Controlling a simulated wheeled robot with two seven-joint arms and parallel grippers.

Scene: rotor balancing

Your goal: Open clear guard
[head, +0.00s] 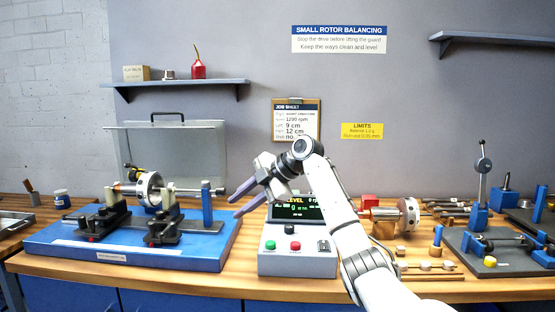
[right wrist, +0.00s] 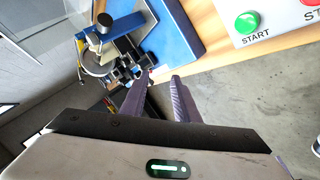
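The clear guard (head: 210,150) is a transparent panel with a dark handle (head: 182,115) on its top edge. It stands upright behind the rotor (head: 149,189), whose front and top look uncovered. The rotor and its shaft rest on black supports on the blue balancing base (head: 205,258). My right gripper (head: 233,206) is in front and to the right of the guard, near the base's right end. Its two fingers are apart with nothing between them, as the right wrist view (right wrist: 160,78) also shows. My left gripper is out of view.
A control box (head: 300,263) with green and red buttons stands right of the base, partly behind my right arm. A second rotor (head: 408,213) and a stand (head: 482,220) are farther right. A wall shelf (head: 180,83) hangs above the guard.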

